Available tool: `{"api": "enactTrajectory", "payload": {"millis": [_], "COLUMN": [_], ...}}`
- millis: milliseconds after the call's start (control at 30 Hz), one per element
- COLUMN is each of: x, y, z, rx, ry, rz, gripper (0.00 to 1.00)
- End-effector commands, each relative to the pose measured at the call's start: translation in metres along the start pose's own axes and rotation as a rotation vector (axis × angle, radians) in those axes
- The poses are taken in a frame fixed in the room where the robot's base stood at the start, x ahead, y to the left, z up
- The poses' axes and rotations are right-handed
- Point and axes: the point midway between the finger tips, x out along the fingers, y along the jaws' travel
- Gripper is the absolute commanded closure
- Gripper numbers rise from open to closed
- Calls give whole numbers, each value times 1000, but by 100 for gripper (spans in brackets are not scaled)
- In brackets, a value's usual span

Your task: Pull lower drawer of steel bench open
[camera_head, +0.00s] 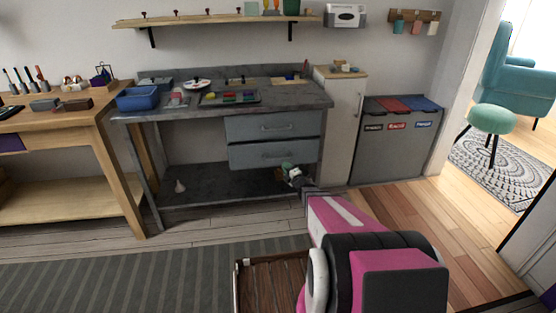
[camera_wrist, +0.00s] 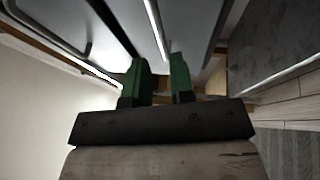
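The steel bench (camera_head: 318,101) stands against the wall with two grey drawers under the right part of its top. The lower drawer (camera_head: 245,157) looks shut below the upper drawer (camera_head: 245,127). Its bar handle (camera_head: 281,154) runs across its front. My gripper (camera_head: 287,170) is just below and in front of the lower drawer's right half. In the wrist view its two green fingers (camera_wrist: 163,82) are apart, with no handle visible between them. Grey panels and a bar handle (camera_wrist: 72,52) show beyond and left of the fingers; I cannot tell which drawer that handle belongs to.
The bench's lower shelf (camera_head: 225,186) holds a small pale cone (camera_head: 180,186). A white cabinet (camera_head: 342,125) and grey sorting bins (camera_head: 395,150) stand to the right. A wooden workbench (camera_head: 110,110) is to the left. Floor in front of the bench is clear on the left.

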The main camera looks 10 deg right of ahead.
Motion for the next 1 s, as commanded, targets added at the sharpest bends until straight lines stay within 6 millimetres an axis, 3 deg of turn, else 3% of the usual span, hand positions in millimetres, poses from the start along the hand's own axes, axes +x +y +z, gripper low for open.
{"api": "enactTrajectory", "payload": {"millis": [200,400,767,867,1000], "x": [42,71,79,79,79], "y": [-2,-2,0,0,0], "z": [1,1,0,0,0], "rx": [0,1,2,1,1], "ry": [1,-1,-1,-1,-1], "rz": [0,-1,-1,-1,-1], "gripper": [78,78,78,100,100]}}
